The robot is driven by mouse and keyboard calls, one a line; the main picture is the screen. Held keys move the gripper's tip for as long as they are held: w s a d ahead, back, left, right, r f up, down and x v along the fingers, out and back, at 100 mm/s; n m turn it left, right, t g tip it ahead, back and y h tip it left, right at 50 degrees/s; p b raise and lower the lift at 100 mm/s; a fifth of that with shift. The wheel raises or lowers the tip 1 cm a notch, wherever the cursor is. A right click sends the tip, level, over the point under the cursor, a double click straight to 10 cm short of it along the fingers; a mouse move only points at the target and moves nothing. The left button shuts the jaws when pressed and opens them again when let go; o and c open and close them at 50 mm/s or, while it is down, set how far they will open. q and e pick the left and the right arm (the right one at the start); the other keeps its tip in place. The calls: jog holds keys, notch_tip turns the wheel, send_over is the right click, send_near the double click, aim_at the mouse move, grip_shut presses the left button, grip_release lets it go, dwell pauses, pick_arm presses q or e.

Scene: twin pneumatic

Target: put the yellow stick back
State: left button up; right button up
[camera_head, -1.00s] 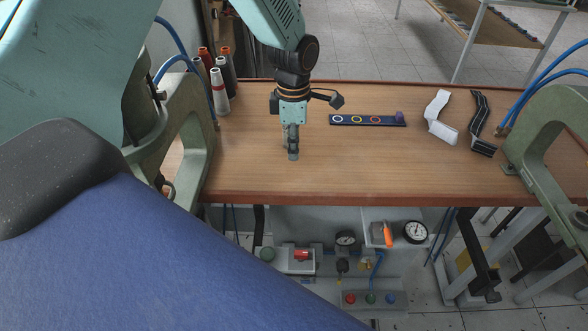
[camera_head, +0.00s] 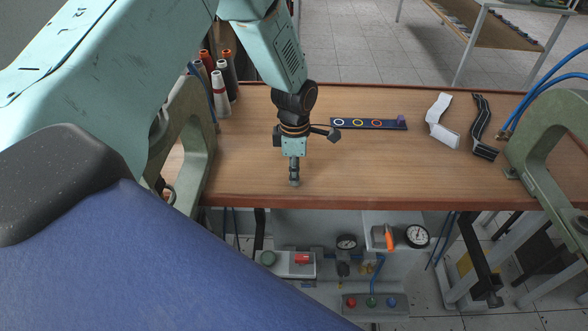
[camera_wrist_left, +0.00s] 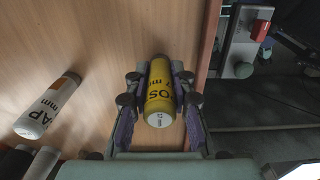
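The yellow stick (camera_wrist_left: 160,92) with dark lettering shows in the left wrist view, between the two fingers of my left gripper (camera_wrist_left: 160,82). The finger pads lie against both its sides. In the head view my left gripper (camera_head: 295,182) points down over the front part of the table, and the stick is hidden there. A dark strip with coloured rings (camera_head: 348,123) lies to the right and farther back; one ring is yellow (camera_head: 357,123). A small purple piece (camera_head: 401,119) is at its right end. My right gripper does not show.
Several white and dark spools (camera_head: 219,92) stand at the table's back left; a white one also shows in the wrist view (camera_wrist_left: 48,105). White (camera_head: 441,120) and black (camera_head: 482,125) pieces lie at right. Green clamp-like frames (camera_head: 548,140) flank the table (camera_head: 250,160). Its middle is clear.

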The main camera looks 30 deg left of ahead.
pick_arm(q)
jog(key=o, duration=0.3)
jog(key=shift+d+r, duration=0.1)
jog(key=shift+d, duration=0.1)
jog(key=shift+o, duration=0.8)
jog(key=shift+s+a, duration=0.1)
jog(key=shift+a, duration=0.25)
jog(key=shift+d+r, duration=0.2)
jog(key=shift+r, duration=0.15)
notch_tip(320, 180, up, 10)
jog(key=shift+r, duration=0.7)
jog(key=shift+a, duration=0.15)
